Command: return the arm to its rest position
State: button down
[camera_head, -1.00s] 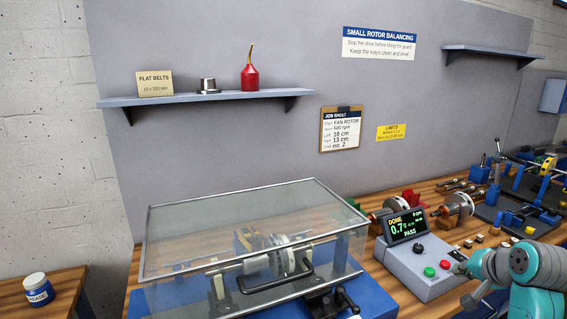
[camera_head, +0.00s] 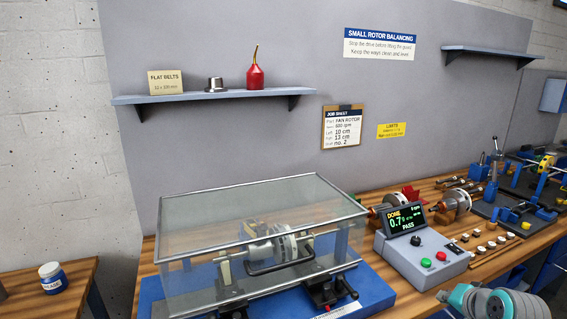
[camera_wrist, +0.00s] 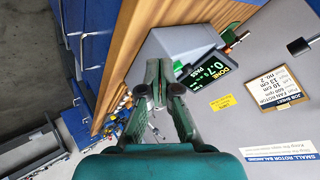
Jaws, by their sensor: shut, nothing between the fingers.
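My gripper (camera_wrist: 163,90) shows in the wrist view with its fingers together and nothing between them. Beyond the fingertips in that view are the grey control box and its lit display (camera_wrist: 207,70). In the head view only teal and grey parts of my arm show at the bottom right; the fingertips are out of that picture. The control box (camera_head: 410,265) stands on the bench, right of the balancing machine, apart from my arm. Its display reads DONE, 0.7 and PASS.
The clear guard (camera_head: 200,225) is down over the rotor on the blue machine base (camera_head: 372,284). Spare rotors (camera_head: 455,200) and small parts crowd the bench's right side. A shelf (camera_head: 180,99) hangs on the back panel. A grease jar (camera_head: 53,278) stands on the left side table.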

jog(key=s+a+f+n+t, duration=0.1)
jog(key=s+a+f+n, duration=0.1)
jog(key=s+a+f, duration=0.7)
jog(key=s+a+f+n+t, duration=0.1)
jog(key=s+a+f, duration=0.5)
jog(key=s+f, duration=0.4)
jog(key=s+a+n+t, duration=0.1)
jog(key=s+a+n, duration=0.3)
jog(key=s, duration=1.1)
jog(key=s+a+r+n+t, duration=0.1)
jog(key=s+a+r, duration=0.1)
jog(key=s+r, duration=0.2)
jog(key=s+a+r+n+t, duration=0.1)
jog(key=s+r, duration=0.4)
jog(key=s, duration=0.5)
jog(key=shift+s+a+r+y, duration=0.15)
jog(key=shift+a+r+y, duration=0.1)
jog(key=shift+a+y, duration=0.25)
